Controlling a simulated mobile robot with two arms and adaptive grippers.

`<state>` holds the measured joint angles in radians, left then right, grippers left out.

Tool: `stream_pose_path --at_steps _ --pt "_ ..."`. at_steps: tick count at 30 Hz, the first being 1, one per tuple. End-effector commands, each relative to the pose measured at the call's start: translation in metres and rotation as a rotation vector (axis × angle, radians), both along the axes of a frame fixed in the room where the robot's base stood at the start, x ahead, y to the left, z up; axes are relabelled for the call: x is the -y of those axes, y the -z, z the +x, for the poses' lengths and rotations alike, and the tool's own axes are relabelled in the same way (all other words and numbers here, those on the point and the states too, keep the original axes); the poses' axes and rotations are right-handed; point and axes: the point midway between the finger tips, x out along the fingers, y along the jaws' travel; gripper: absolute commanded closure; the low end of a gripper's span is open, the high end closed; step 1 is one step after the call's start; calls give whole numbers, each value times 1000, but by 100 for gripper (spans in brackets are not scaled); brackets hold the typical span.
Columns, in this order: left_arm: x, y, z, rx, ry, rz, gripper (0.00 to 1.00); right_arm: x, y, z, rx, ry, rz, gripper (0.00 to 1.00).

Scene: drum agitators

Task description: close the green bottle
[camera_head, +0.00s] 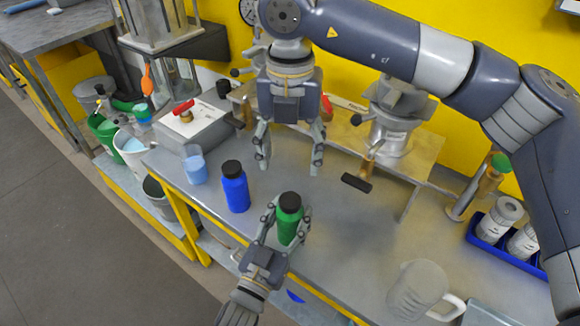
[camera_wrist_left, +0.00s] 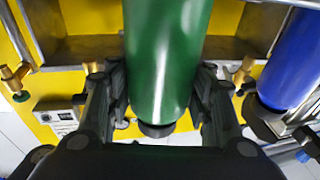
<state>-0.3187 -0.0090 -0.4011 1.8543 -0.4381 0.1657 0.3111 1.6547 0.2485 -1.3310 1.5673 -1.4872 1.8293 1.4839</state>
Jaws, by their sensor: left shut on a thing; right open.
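The green bottle (camera_head: 288,228) stands upright near the front edge of the grey workbench. My left gripper (camera_head: 289,217) is shut on the bottle, with a finger on each side. The left wrist view shows the bottle's green body (camera_wrist_left: 165,55) between the fingers (camera_wrist_left: 160,100), with a dark piece at its lower end in that picture. My right gripper (camera_head: 290,165) is open and empty, pointing down above the bench behind the bottle.
A blue bottle (camera_head: 235,192) with a black cap stands close left of the green one. A cup of blue liquid (camera_head: 195,169) is farther left. A white jug (camera_head: 415,292) stands at the front right. A blue tray (camera_head: 484,243) holds white containers. Brass-and-black valve handles (camera_head: 357,183) project behind.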

Motion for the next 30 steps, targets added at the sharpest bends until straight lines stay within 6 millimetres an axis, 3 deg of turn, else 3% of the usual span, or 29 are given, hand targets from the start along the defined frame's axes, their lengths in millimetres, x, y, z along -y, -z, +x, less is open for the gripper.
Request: stream_pose_path --at_steps 10,11,13,24,30 --pt "0 0 0 0 0 0 100 0 -5 0 0 -1 0 40" --pt "0 0 0 0 0 0 45 0 -5 0 0 -1 0 40" --pt "0 0 0 0 0 0 29 0 -4 0 0 -1 0 40" --pt "0 0 -1 0 0 0 28 0 -4 0 0 -1 0 40" --pt "-9 5 -19 -4 0 1 28 0 -4 0 0 -1 0 40"
